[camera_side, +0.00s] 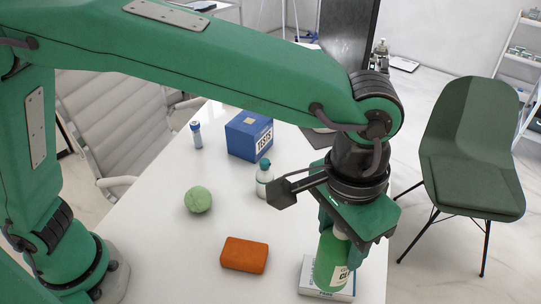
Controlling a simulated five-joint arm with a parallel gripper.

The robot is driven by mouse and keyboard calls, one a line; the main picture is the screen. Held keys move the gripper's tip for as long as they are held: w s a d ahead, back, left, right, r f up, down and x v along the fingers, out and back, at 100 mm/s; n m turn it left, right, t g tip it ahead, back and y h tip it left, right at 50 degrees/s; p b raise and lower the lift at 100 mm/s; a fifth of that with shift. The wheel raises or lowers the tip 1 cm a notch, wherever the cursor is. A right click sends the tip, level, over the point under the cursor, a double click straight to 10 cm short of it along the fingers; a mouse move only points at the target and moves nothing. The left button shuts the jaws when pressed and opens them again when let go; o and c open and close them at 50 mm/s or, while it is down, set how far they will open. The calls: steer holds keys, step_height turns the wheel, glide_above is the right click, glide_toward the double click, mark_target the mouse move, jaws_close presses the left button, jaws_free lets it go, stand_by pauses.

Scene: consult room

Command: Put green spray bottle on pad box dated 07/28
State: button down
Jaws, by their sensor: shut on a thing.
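My gripper (338,222) points down at the right side of the white table and is shut on the green spray bottle (331,264). The bottle is upright, its top hidden by the gripper, with a pale label on its side. A white pad box with blue print (310,289) lies flat on the table, directly under the bottle in this view. The bottle covers much of the box's top. I cannot tell whether the bottle's base touches the box. No date can be read on the box.
An orange block (244,254) lies left of the box. A green ball (198,199), a teal-capped bottle (264,184), a blue box (239,139) and a small vial (197,137) stand farther back on the white table (165,245). A green chair (470,185) stands at right.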

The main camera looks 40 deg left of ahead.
mark_target(319, 266)
steer(key=s+m, duration=0.1)
steer(key=s, duration=0.5)
steer(key=w+a+f, duration=0.2)
steer(key=w+f, duration=0.4)
steer(key=w, duration=0.6)
steer(key=shift+f, duration=0.25)
steer(key=shift+a, duration=0.1)
steer(key=shift+f, duration=2)
steer(key=shift+f, duration=0.1)
steer(key=c, duration=0.6)
jaws_free()
steer(key=shift+c, duration=0.2)
